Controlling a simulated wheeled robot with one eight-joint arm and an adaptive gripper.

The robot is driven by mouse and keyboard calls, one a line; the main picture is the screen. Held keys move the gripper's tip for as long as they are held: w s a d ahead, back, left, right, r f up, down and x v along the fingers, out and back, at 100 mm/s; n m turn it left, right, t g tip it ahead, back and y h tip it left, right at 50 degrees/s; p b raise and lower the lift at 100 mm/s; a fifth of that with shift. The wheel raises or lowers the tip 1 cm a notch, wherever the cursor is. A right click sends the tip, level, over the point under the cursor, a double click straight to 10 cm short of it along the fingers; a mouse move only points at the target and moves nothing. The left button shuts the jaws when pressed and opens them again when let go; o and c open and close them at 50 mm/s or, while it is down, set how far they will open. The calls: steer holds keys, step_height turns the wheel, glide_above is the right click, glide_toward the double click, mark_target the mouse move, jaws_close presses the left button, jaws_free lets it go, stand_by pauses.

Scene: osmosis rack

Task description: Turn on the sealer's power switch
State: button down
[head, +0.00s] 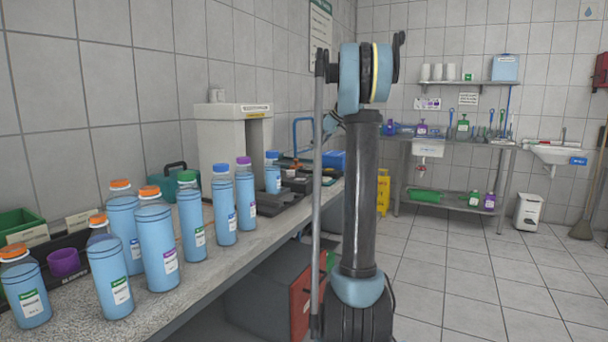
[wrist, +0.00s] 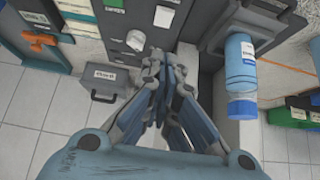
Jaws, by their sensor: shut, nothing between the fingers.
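My gripper (wrist: 160,62) is shut and empty in the wrist view, its fingertips close together just below a grey panel (wrist: 118,28). I cannot tell which part is the sealer's power switch, or whether the fingertips touch the panel. In the head view a cream arch-shaped machine (head: 222,138) stands on the counter by the wall; I cannot tell if it is the sealer. My gripper cannot be made out in the head view.
Several blue bottles (head: 157,245) line the counter (head: 235,262). A blue-capped bottle (wrist: 240,68) is right of my gripper in the wrist view. A small grey labelled case (wrist: 103,86) lies to its left. The tiled floor (head: 470,270) at right is mostly clear.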

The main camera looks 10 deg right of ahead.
steer(key=shift+w, duration=0.2)
glide_above(297, 179)
steer(key=d, duration=0.3)
steer(key=f, duration=0.5)
steer(key=s+f, duration=0.1)
steer(key=f, duration=0.1)
steer(key=shift+a+f, duration=0.2)
steer(key=shift+f, duration=0.15)
step_height(297, 179, down, 3)
steer(key=shift+d+f, duration=0.1)
steer(key=shift+d, duration=0.05)
steer(key=shift+f, duration=0.5)
